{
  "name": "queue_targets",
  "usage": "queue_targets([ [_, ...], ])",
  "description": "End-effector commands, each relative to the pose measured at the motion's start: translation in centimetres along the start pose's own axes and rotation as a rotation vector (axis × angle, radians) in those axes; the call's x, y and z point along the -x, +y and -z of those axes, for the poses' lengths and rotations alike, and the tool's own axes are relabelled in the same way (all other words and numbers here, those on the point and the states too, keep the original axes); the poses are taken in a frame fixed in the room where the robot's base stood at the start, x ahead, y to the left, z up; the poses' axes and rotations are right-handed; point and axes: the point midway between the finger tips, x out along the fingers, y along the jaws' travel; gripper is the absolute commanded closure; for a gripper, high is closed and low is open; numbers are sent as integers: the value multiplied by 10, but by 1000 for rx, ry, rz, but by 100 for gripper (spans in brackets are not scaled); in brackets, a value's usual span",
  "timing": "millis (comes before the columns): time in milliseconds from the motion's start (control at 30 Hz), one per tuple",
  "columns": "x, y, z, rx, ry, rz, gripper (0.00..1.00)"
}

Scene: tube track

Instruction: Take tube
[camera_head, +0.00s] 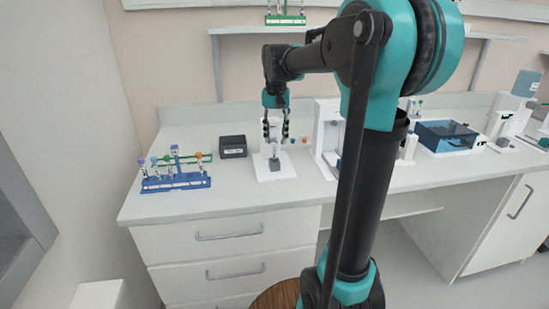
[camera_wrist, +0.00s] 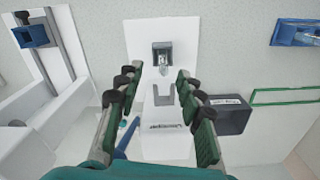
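My gripper (camera_head: 276,138) points down over a white stand (camera_head: 262,172) on the bench. Its two fingers are apart, with nothing visible between them in the wrist view (camera_wrist: 160,78). A small grey block (camera_head: 275,164) sits on the stand and also shows in the wrist view (camera_wrist: 162,47). What looks like a short clear tube (camera_wrist: 163,68) shows at this block, just beyond and between the fingertips; it seems not to touch them.
A black box (camera_head: 233,147) stands left of the stand and shows right of the fingers in the wrist view (camera_wrist: 229,115). A white instrument (camera_head: 325,112) stands close on the right. A dark blue tank (camera_head: 447,134) is farther right. Bench (camera_head: 240,199) front is clear.

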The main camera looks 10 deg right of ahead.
Motion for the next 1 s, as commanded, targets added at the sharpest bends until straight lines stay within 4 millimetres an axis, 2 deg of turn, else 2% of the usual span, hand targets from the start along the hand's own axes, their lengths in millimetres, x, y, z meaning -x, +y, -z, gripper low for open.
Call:
queue_targets([
  [400, -48, -5, 3, 0, 0, 0, 63],
  [667, -52, -5, 3, 0, 0, 0, 63],
  [1000, -51, -5, 3, 0, 0, 0, 100],
])
